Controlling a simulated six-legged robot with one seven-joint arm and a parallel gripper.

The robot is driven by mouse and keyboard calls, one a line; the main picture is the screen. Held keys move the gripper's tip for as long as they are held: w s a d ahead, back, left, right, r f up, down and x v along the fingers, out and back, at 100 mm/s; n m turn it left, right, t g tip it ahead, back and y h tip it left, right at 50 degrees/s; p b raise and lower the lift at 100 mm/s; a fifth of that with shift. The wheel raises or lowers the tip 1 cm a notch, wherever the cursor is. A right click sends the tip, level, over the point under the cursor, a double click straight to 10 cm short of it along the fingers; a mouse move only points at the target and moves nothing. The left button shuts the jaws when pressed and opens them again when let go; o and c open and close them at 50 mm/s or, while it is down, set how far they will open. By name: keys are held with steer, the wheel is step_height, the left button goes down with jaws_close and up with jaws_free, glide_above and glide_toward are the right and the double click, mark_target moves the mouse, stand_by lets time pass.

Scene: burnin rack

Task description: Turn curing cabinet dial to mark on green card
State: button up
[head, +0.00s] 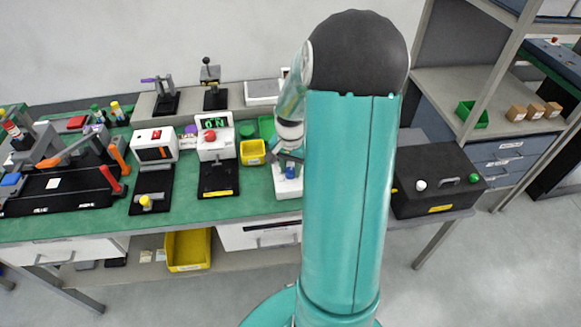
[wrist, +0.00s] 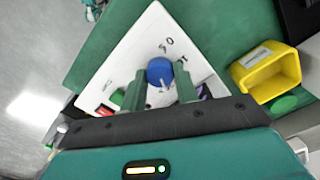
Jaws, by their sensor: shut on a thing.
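The blue dial (wrist: 160,71) sits on a white panel (wrist: 133,50) with dark printed marks around it, too small to read surely. My gripper (wrist: 159,82) is shut on the blue dial, with one finger at each side of it. A pale pointer line shows at the dial's near side. In the head view the blue dial (head: 291,172) shows beneath my gripper (head: 288,158), partly hidden by my arm.
A yellow bin (wrist: 268,73) stands right of the panel in the wrist view; it is left of the dial in the head view (head: 252,153). A device with a red button (head: 210,136) and green display stands further left. A black case (head: 437,182) is at the right.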

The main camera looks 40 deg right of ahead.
mark_target(290, 170)
steer(key=n, duration=0.5)
steer(key=shift+n, duration=1.8)
steer(key=o, duration=1)
step_height(290, 170, up, 14)
steer(key=shift+f, duration=0.1)
